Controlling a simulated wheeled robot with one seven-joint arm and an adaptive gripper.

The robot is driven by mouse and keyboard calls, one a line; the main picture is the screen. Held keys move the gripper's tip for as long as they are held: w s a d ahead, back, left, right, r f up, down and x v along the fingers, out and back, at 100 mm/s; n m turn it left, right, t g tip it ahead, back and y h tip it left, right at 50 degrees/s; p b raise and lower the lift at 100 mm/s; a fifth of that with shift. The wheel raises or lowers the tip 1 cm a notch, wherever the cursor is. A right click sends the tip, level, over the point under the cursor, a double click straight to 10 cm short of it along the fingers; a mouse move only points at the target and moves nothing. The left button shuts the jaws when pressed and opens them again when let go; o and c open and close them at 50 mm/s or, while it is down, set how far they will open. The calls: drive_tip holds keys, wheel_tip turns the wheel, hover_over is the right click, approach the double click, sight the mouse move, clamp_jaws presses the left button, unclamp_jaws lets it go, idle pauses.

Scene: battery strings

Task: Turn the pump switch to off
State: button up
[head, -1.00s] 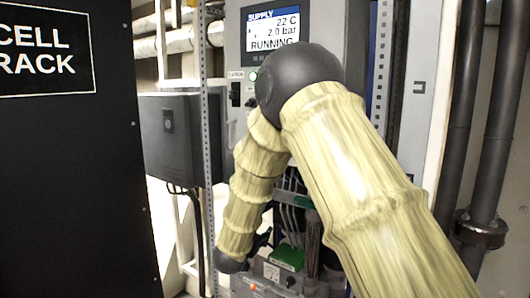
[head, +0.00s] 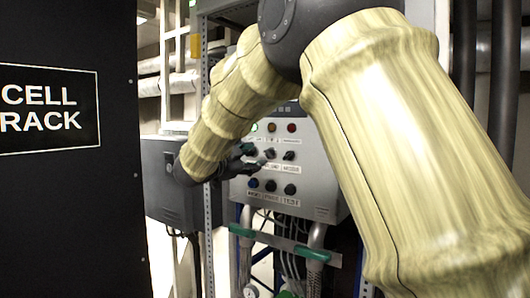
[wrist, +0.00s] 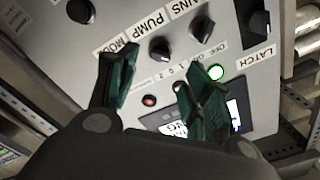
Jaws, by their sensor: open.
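The pump switch (wrist: 160,50) is a black rotary knob on the grey panel, beside the PUMP label (wrist: 151,23) in the wrist view. It also shows in the head view (head: 270,153) as the middle knob of its row. In the head view my gripper (head: 243,165) is dark and small in front of the panel's left part, partly hidden by my arm.
The mains knob (wrist: 201,28) sits beside the pump knob; the mode knob is mostly behind a finger. A lit green lamp (wrist: 215,72) and the display (wrist: 232,114) are close to the other finger. A black cell rack (head: 70,210) stands at the left; hoses (head: 312,260) hang below the panel.

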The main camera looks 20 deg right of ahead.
sight(266, 155)
drive_tip(key=p+x, duration=0.3)
drive_tip(key=x, duration=0.4)
drive_tip(key=shift+w+d, duration=0.15)
drive_tip(key=shift+d, duration=0.1)
drive_tip(key=c, duration=1)
